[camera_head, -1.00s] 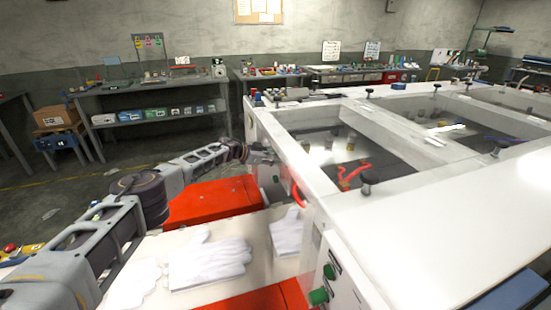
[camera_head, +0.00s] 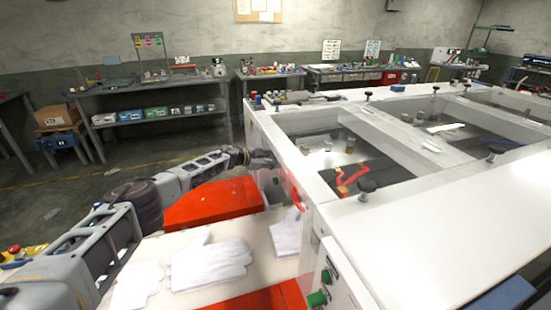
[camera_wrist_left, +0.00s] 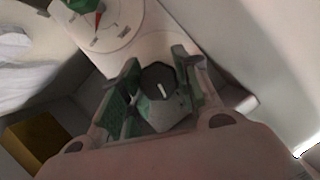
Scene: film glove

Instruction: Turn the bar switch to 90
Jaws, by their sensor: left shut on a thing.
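A dark round knob (camera_wrist_left: 158,78) with a short white mark on its face, likely the bar switch, sits between my left gripper's fingers in the left wrist view. The white mark stands nearly upright in the picture, tilted slightly. My left gripper (camera_wrist_left: 157,66) is shut on this knob, with one green-and-grey finger on each side. In the head view my left gripper (camera_head: 264,160) is at the side of the white machine (camera_head: 440,235), and the knob is hidden there. My right gripper is not in view.
A pale round dial (camera_wrist_left: 104,22) with a red pointer is beyond the fingers. In the head view, white gloves (camera_head: 212,264) lie near a red box (camera_head: 212,203). Green buttons (camera_head: 317,299) and a red handle (camera_head: 297,200) are on the machine's side.

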